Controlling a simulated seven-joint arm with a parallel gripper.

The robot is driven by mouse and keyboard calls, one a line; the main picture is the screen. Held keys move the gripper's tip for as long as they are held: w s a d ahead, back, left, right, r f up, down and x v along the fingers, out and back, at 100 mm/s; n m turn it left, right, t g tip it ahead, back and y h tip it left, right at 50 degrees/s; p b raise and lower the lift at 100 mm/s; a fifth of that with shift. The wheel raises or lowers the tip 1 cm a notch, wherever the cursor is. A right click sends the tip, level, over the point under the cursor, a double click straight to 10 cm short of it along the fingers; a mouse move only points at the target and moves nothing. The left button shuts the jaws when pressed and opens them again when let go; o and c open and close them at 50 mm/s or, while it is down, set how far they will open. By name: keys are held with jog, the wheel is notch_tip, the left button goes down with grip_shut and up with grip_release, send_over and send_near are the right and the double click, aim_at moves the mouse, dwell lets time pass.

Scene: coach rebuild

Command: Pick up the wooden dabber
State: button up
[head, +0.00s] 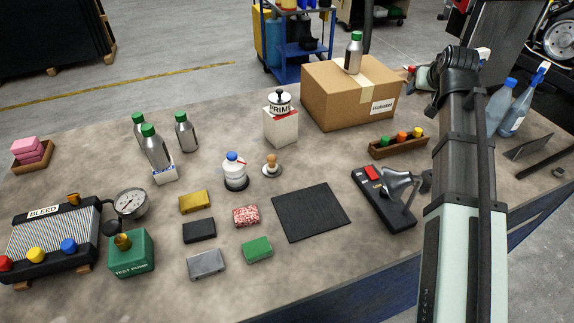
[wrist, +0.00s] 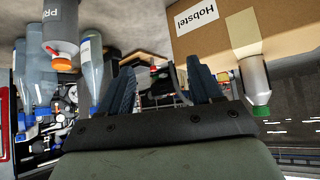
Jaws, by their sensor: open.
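The wooden dabber (head: 271,165) stands upright on the table in the head view. It has a light wooden knob on a round, pale-rimmed base. It stands just right of a white bottle with a blue cap (head: 234,170). I cannot make it out in the wrist view. My gripper (wrist: 162,88) shows in the wrist view with its two dark blue fingers spread and nothing held between them. It is beyond the table's right part, near the box, well away from the dabber. In the head view my arm hides most of it.
A cardboard box (head: 325,97) with a green-capped bottle (head: 353,53) on top stands behind. A white primer container (head: 280,125) stands behind the dabber. A black mat (head: 311,212), coloured blocks and a wooden tray (head: 397,146) lie around. Clear tabletop lies between dabber and tray.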

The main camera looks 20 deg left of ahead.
jog(key=s+a+f+n+g, duration=0.1)
jog(key=s+a, duration=0.2)
jog(key=a, duration=0.3)
jog(key=s+a+n+g, duration=0.1)
jog(key=s+a, duration=0.3)
jog(key=a, duration=0.1)
jog(key=n+g, duration=0.5)
jog(key=n, duration=0.1)
send_near(272, 157)
jog(key=x, duration=0.5)
jog(key=shift+s+a+f, duration=0.15)
jog(key=shift+s+f, duration=0.05)
jog(key=shift+f, duration=0.2)
jog(key=shift+w+x, duration=0.2)
jog(key=shift+x, duration=2.6)
jog(key=shift+r, duration=0.1)
jog(key=shift+c, duration=0.2)
jog(key=c, duration=1.1)
